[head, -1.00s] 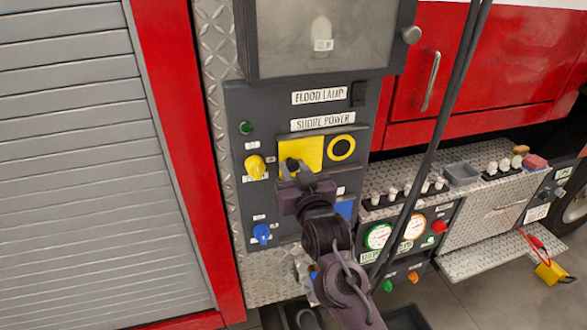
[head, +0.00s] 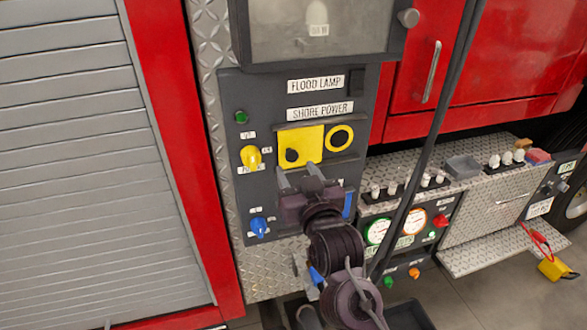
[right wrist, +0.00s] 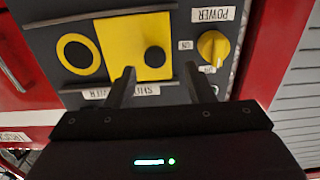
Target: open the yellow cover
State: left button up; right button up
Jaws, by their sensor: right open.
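The yellow cover (head: 309,139) is a flat square plate lying against the dark panel under the SHORE POWER label. A black knob (head: 291,155) sits at its lower left. My right gripper (head: 298,176) is open just below the cover, pointing up at the panel, with nothing between its fingers. In the right wrist view, the picture is upside down; the cover (right wrist: 127,39) and its knob (right wrist: 155,57) show just beyond the spread fingertips (right wrist: 158,74), apart from them. My left gripper is not in view.
A yellow ring (head: 340,138) is right of the cover. A yellow rotary knob (head: 251,157) and a blue one (head: 258,227) are at the panel's left. A dark hose (head: 428,150) hangs at the right. A blue part (head: 348,204) is partly hidden behind my right gripper.

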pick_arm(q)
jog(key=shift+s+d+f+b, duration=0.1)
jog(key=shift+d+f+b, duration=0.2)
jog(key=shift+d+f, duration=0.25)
pick_arm(e)
jog(key=v, duration=0.3)
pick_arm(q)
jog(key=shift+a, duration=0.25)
